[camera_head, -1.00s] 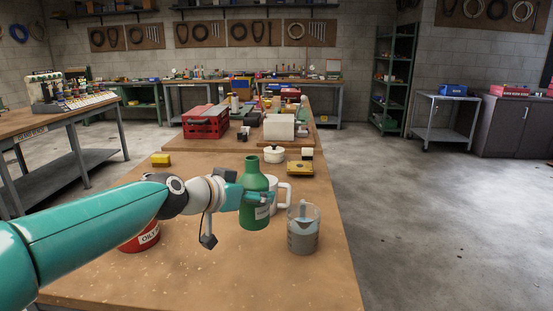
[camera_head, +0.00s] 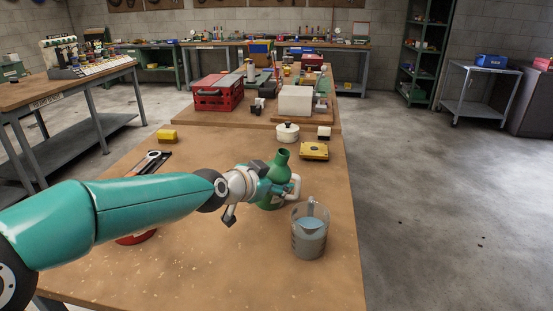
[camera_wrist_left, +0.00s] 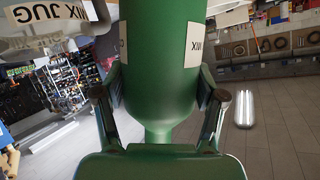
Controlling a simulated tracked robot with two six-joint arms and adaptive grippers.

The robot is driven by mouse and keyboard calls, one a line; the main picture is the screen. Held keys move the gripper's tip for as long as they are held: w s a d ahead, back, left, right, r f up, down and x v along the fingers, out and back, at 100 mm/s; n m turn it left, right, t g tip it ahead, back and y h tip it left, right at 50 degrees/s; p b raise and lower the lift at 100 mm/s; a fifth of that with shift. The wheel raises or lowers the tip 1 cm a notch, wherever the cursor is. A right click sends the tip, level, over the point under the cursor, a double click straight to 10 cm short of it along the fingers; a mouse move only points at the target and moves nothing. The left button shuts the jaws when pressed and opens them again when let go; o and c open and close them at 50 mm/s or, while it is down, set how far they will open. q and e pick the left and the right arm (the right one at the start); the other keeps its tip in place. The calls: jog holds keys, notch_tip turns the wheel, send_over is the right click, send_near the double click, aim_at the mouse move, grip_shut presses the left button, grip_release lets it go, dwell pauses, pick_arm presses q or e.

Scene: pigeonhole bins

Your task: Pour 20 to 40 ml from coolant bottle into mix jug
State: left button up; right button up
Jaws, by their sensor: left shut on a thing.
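The green coolant bottle (camera_head: 281,160) is held in my left gripper (camera_head: 268,188), its neck leaning slightly right. In the left wrist view the bottle (camera_wrist_left: 160,60) fills the middle, with my left gripper's fingers (camera_wrist_left: 163,110) on both sides of it. The clear jug (camera_head: 308,240) stands upright on the table to the right and nearer, with grey-blue liquid inside. A label reading MIX JUG (camera_wrist_left: 48,12) shows at the wrist view's top left. No stream of liquid is visible. My right gripper is out of view.
A white mug (camera_head: 295,186) is partly hidden behind the bottle. A yellow-topped block (camera_head: 314,151), a white lidded pot (camera_head: 287,133) and a yellow block (camera_head: 167,136) stand farther back. A red can (camera_head: 137,239) is mostly under my arm. The front table is clear around the jug.

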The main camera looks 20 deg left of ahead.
pick_arm(q)
jog(key=shift+m+y, duration=0.6)
jog(key=shift+m, duration=0.1)
jog(key=f, duration=0.3)
jog(key=f+p, duration=0.1)
jog(key=shift+a+f, duration=0.25)
jog(key=shift+a, duration=0.05)
jog(key=m+p, duration=0.1)
jog(key=p, duration=0.1)
jog(key=m+y+p, duration=0.1)
jog(key=p, duration=0.1)
jog(key=shift+s+r+t+y+p, duration=0.1)
jog(key=shift+r+t+y+p, duration=0.05)
jog(key=shift+t+y+p, duration=0.2)
jog(key=shift+m+y+p, duration=0.25)
jog(key=shift+m+p, duration=0.15)
jog(key=shift+m, duration=0.3)
jog(key=shift+d+r+m+t+y+p, duration=0.3)
jog(key=shift+r+m+y+p, duration=0.3)
jog(key=shift+m+p, duration=0.5)
jog(key=shift+f+y, duration=0.15)
jog(key=shift+y, duration=0.15)
jog(key=shift+s, duration=0.1)
jog(key=shift+s+m+t, duration=0.1)
jog(key=shift+m+t, duration=0.15)
jog(key=shift+m, duration=0.05)
jog(key=shift+r+m+y, duration=0.3)
jog(key=shift+r+m, duration=0.05)
jog(key=shift+m, duration=0.05)
